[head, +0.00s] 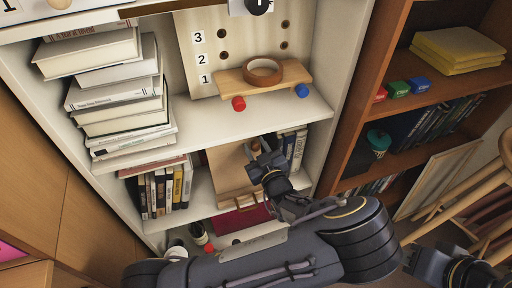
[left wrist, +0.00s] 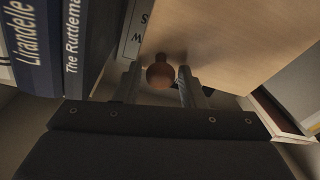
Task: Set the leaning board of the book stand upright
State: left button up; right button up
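The leaning board (head: 226,172) of the book stand is a light wooden panel on the shelf below the wooden rack, tilted between two groups of books. It fills the upper right of the left wrist view (left wrist: 235,45). A round brown knob (left wrist: 160,74) stands out from it; the knob also shows in the head view (head: 255,145). My left gripper (head: 255,152) is at the board's upper right. Its two fingers (left wrist: 160,88) are apart, one on each side of the knob, with narrow gaps showing. Dark parts of my right arm show at the lower right; its fingers cannot be made out.
Upright books (head: 293,150) stand close right of the board, and more books (head: 167,190) stand to its left. A red flat thing (head: 243,219) lies below the board. The shelf above (head: 200,122) overhangs and carries a book stack (head: 115,95) and a rack with a tape ring (head: 263,72).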

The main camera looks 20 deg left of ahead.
pick_arm(q)
grip_shut()
jog(key=shift+s+d+f+b, duration=0.15)
jog(key=shift+f+b, duration=0.05)
jog(key=shift+b, duration=0.2)
jog(key=s+d+t+b, duration=0.1)
jog(key=b, duration=0.1)
jog(key=s+y+b, duration=0.1)
jog(key=b, duration=0.1)
jog(key=shift+s+d+f+t+y, duration=0.3)
jog(key=shift+s+d+f+t, duration=0.05)
jog(key=shift+d+t, duration=0.05)
jog(key=shift+s+d+r+t+b, duration=0.15)
jog(key=shift+s+d+t+b, duration=0.15)
jog(key=shift+s+b, duration=0.25)
jog(key=shift+r, duration=0.1)
jog(key=shift+o, duration=1.6)
grip_release()
jog(key=p+v, duration=0.1)
jog(key=v, duration=0.7)
